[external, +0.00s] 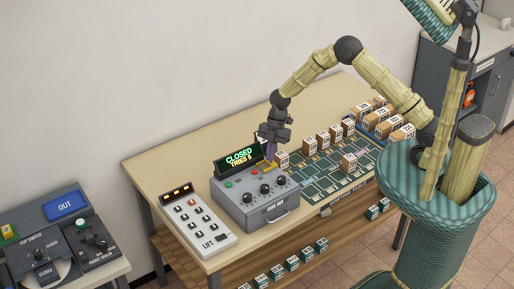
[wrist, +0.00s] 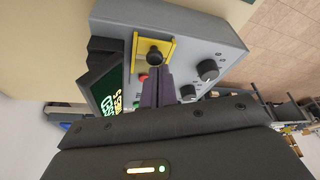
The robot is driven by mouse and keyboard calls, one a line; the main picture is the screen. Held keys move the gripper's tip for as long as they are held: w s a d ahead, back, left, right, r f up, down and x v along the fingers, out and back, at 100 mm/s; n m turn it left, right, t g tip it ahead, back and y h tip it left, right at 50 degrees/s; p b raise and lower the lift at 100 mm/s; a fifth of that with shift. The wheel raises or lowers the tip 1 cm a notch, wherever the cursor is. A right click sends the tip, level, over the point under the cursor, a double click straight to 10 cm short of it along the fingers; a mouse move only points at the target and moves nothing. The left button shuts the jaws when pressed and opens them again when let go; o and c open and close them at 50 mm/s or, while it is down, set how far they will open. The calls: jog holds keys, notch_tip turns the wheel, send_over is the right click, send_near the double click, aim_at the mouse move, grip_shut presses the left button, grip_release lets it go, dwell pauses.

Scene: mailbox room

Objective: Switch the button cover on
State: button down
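A grey control box (external: 253,206) stands on the table, with a lit "CLOSED" display (external: 240,160) at its back. A yellow cover or plate (wrist: 165,48) with a dark round knob (wrist: 155,56) is on the box's top in the wrist view. In the external view the yellow piece (external: 265,167) is partly hidden by my gripper (external: 270,155). My gripper (wrist: 155,72) points down at the yellow piece, its dark purple fingers together and its tips beside the knob. I cannot tell whether they touch it. A red button (wrist: 143,77) is partly hidden by the fingers.
Black dials (external: 265,189) sit on the box's front. A white lift keypad (external: 197,222) stands to its left. Small boxes (external: 322,140) stand on the green board to the right. Another console (external: 70,240) is at the far left. The table's back left is clear.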

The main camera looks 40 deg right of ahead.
aim_at(266, 169)
dwell(0.3)
jog(key=shift+s+a+r, duration=0.15)
jog(key=shift+s+a, duration=0.05)
jog(key=shift+a, duration=0.25)
jog(key=shift+s+a+r+b, duration=0.25)
jog(key=shift+a+r, duration=0.15)
jog(key=shift+a, duration=0.2)
jog(key=shift+s+a+r+b, duration=0.2)
jog(key=shift+a+r, duration=0.2)
jog(key=shift+a, duration=0.15)
jog(key=b+v, duration=0.2)
jog(key=v, duration=0.7)
jog(key=shift+s, duration=0.1)
